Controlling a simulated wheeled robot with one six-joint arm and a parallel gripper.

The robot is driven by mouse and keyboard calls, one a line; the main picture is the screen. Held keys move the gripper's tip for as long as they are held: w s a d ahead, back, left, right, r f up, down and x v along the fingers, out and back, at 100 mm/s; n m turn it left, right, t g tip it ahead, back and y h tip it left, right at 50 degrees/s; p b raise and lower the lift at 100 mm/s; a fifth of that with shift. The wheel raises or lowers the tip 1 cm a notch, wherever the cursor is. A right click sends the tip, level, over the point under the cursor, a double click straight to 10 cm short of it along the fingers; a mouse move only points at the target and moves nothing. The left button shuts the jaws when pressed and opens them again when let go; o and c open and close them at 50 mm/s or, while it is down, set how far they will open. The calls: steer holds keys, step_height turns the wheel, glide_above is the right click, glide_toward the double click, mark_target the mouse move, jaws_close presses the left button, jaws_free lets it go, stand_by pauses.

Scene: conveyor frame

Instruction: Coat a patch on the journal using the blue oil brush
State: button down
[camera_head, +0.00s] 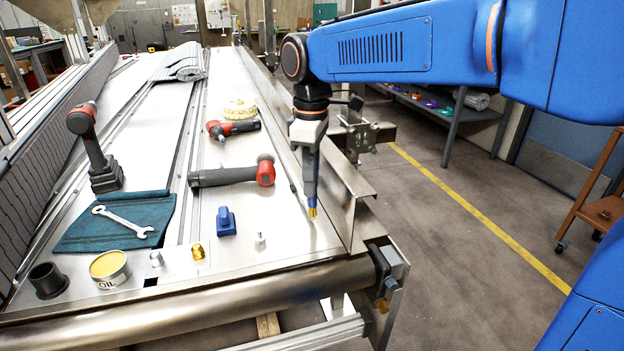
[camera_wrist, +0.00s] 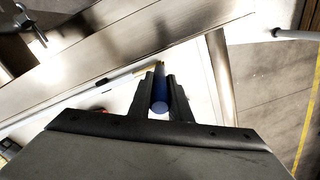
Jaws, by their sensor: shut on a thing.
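In the head view, my gripper (camera_head: 310,190) points down over the right front of the conveyor bed. It is shut on the blue oil brush (camera_head: 312,205), whose yellow bristles point down; I cannot tell whether they touch the metal. In the wrist view, the brush (camera_wrist: 160,93) stands between the two black fingers (camera_wrist: 161,78), bristles pointing away from the camera. A steel roller (camera_head: 190,311) runs across the front of the conveyor. Its right end meets a bracket, and I cannot clearly make out the journal there. An open oil tin (camera_head: 109,268) sits at the front left.
A raised metal rail (camera_head: 345,205) runs along the right side.

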steer(key=shift+s+d+r, duration=0.1)
steer(key=shift+s, duration=0.25)
steer(key=shift+w+r, duration=0.1)
steer(key=shift+r, duration=3.8)
steer(key=shift+w, duration=0.1)
